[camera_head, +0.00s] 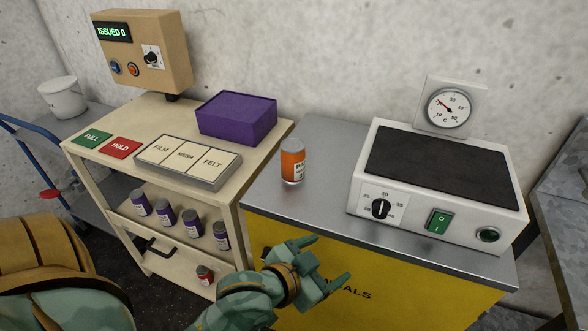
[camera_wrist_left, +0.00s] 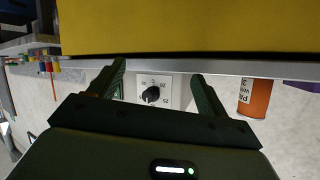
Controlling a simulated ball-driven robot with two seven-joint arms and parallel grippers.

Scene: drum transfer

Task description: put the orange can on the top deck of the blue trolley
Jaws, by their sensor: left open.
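The orange can (camera_head: 293,163) stands upright on the grey top of the yellow cabinet, near its left end. It also shows in the left wrist view (camera_wrist_left: 257,98), right of the fingers. The blue trolley is at the far left; its grey top deck (camera_head: 62,128) carries a white bucket. My left gripper (camera_head: 331,260) is open and empty, in front of the yellow cabinet, nearer to me than the can and to its right. In the left wrist view its fingers (camera_wrist_left: 158,70) stand apart, with a dial seen between them. My right gripper is not in view.
A white hotplate (camera_head: 445,185) fills the right of the cabinet top (camera_head: 300,203). A cream cart (camera_head: 125,108) stands between cabinet and trolley, bearing a purple box (camera_head: 236,118), labelled tiles and a control box (camera_head: 145,55). The white bucket (camera_head: 63,98) takes up part of the trolley deck.

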